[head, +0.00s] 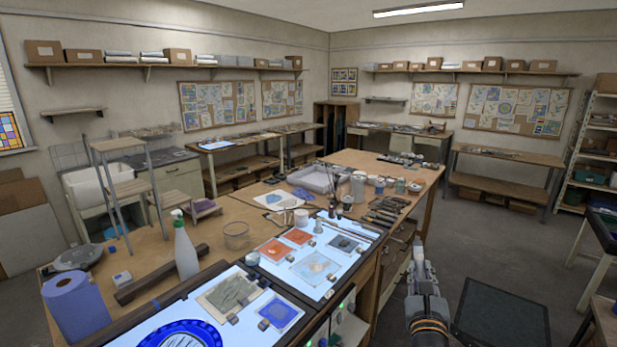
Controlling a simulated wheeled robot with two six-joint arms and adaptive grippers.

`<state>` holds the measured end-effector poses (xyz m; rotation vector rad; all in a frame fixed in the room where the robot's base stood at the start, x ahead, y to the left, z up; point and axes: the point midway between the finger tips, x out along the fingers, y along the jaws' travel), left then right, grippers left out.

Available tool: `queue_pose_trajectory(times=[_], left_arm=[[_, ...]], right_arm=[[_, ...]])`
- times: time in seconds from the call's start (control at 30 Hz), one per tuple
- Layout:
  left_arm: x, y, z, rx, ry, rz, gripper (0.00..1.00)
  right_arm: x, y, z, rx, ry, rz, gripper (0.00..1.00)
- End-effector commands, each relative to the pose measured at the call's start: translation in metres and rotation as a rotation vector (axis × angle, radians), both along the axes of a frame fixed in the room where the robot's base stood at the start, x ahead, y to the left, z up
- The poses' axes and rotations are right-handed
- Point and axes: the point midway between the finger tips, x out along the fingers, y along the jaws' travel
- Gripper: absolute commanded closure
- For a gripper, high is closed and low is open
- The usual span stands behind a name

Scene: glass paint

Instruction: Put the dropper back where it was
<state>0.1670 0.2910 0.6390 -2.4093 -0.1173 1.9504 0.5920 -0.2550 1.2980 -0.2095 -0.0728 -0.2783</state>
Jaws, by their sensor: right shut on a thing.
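My right gripper (419,256) is low at the right of centre, off the bench's right edge and pointing away from me. It is shut on a slim, pale thing, most likely the dropper, which is mostly hidden by the fingers. The lit light panel (335,292) on the bench holds orange, grey and clear glass pieces, and lies left of the gripper. Small jars and bottles (358,187) stand beyond the panel, farther along the bench. My left gripper is not in view.
The long wooden bench (225,207) carries a white spray bottle (185,250), a blue paper roll (76,305), a clear jar (236,235) and a grey tray (318,178). Dark tools (385,211) lie near its right edge. Open floor (485,235) lies right of the bench.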

Motion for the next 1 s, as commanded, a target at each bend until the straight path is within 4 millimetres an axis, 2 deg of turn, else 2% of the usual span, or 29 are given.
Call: queue_pose_trajectory(times=[0.03, 0.2, 0.3, 0.4, 0.5, 0.6, 0.93, 0.97, 1.0], left_arm=[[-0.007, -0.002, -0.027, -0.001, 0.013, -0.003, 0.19], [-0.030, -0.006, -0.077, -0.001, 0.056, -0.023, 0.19], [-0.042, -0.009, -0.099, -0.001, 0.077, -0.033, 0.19], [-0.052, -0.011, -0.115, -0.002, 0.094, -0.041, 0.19], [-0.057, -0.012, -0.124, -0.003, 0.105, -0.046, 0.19], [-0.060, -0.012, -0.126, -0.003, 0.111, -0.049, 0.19], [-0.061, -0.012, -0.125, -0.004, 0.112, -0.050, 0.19], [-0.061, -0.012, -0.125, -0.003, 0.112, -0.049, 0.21], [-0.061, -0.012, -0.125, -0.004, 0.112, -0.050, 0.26]], right_arm=[[-0.003, 0.008, -0.046, -0.005, 0.015, 0.030, 1.00], [-0.022, 0.039, -0.155, -0.010, 0.023, 0.152, 1.00], [-0.038, 0.053, -0.207, -0.002, 0.018, 0.206, 1.00], [-0.055, 0.063, -0.243, 0.008, 0.011, 0.242, 1.00], [-0.066, 0.069, -0.265, 0.017, 0.003, 0.264, 1.00], [-0.072, 0.072, -0.273, 0.021, -0.003, 0.273, 1.00], [-0.073, 0.072, -0.272, 0.022, -0.002, 0.274, 1.00], [-0.073, 0.072, -0.272, 0.022, -0.002, 0.274, 1.00], [-0.073, 0.072, -0.272, 0.022, -0.002, 0.274, 1.00]])
